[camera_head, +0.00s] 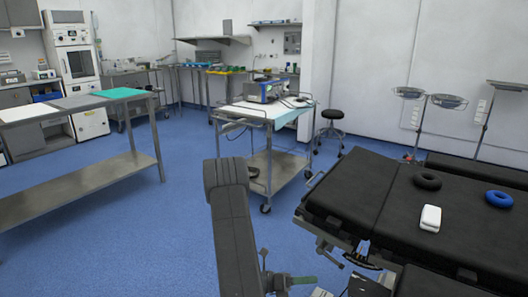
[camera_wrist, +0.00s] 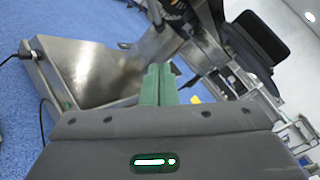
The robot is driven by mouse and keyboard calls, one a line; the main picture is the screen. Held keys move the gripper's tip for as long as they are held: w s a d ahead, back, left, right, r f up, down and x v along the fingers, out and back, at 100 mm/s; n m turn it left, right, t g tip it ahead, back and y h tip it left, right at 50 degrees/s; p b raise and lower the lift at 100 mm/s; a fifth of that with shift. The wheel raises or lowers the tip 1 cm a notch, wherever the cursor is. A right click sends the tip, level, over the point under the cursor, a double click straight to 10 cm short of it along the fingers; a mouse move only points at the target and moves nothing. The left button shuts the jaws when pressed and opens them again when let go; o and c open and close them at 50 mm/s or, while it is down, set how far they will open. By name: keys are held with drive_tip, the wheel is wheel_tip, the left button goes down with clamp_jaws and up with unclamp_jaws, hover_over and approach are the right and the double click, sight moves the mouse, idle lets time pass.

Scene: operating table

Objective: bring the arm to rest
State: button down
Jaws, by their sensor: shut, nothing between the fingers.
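My gripper (camera_wrist: 158,84) shows in the wrist view as two green fingers pressed together, shut with nothing between them. The fingers point away from the camera, toward a metal surface and the blue floor. In the head view my dark arm (camera_head: 236,240) rises at the bottom centre, left of the operating table (camera_head: 355,190). A small green part shows low beside the arm in the head view; I cannot tell for sure whether it is my fingertips.
On the operating table lie a black ring (camera_head: 427,181), a blue ring (camera_head: 499,199) and a white object (camera_head: 430,218). A metal trolley (camera_head: 277,172) stands behind my arm, a steel table (camera_head: 85,180) at left. Blue floor (camera_head: 150,235) between is clear.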

drive_tip(key=a, duration=0.7)
drive_tip(key=d, duration=0.9)
drive_tip(key=w+a+m+t+y+b, duration=0.25)
drive_tip(key=w+m+y, duration=0.2)
drive_tip(key=y, duration=0.35)
drive_tip(key=s+p+v, duration=0.1)
drive_tip(key=p+v, duration=0.2)
drive_tip(key=v, duration=0.9)
drive_tip(key=shift+s+f, duration=0.2)
drive_tip(key=shift+s, duration=0.1)
drive_tip(key=shift+f+g, duration=0.1)
drive_tip(key=shift+g, duration=0.25)
